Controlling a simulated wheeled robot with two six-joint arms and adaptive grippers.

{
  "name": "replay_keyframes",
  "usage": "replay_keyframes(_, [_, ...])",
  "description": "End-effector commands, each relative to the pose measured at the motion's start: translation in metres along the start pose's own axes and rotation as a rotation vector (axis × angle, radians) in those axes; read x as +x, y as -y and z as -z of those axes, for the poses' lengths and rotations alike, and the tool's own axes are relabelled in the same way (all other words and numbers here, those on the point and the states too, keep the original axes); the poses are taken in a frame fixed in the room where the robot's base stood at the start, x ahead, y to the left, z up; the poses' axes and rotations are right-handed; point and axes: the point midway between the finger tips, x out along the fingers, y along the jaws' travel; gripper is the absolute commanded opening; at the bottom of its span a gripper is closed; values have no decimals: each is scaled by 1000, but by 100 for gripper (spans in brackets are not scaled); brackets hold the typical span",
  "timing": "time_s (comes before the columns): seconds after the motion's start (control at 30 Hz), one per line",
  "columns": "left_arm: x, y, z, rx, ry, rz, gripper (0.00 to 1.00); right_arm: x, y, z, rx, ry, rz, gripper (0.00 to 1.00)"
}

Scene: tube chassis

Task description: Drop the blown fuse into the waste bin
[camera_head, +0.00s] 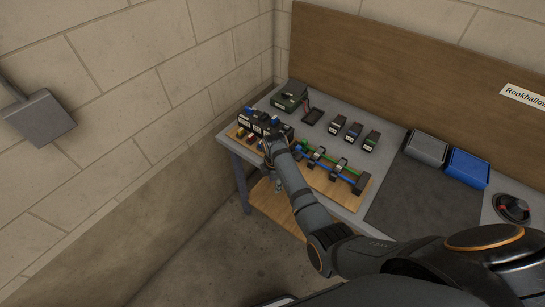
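My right arm reaches from the lower right to the bench's left end. My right gripper (275,142) is over the front of the wooden board, close to a group of dark blocks (260,122). It is too small and dark to tell whether its fingers are open, or if anything is between them. I cannot pick out the blown fuse; it may be hidden or too small. A grey bin (427,148) and a blue bin (468,167) stand side by side at the back right of the bench. I cannot tell which is the waste bin. My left gripper is not in view.
Green and blue rods run along the wooden board to a dark block (361,184). A green box (288,98), a small dark tray (312,116) and three small dark blocks (353,131) stand behind. A dark mat (420,197) is clear. A round black object (512,208) sits right.

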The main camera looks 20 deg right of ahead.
Motion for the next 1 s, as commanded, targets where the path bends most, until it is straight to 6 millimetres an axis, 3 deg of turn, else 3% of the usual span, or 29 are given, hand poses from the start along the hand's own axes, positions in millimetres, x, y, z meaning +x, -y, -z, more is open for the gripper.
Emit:
replay_keyframes(0.1, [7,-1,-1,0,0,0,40,29,11,-2,65,1,1,39])
replay_keyframes(0.5, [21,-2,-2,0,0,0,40,106,46,-7,284,4,-12,39])
replay_keyframes(0.7, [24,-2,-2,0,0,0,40,124,57,-8,343,4,-16,39])
replay_keyframes(1.0, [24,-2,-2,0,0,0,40,128,59,-9,356,4,-17,39])
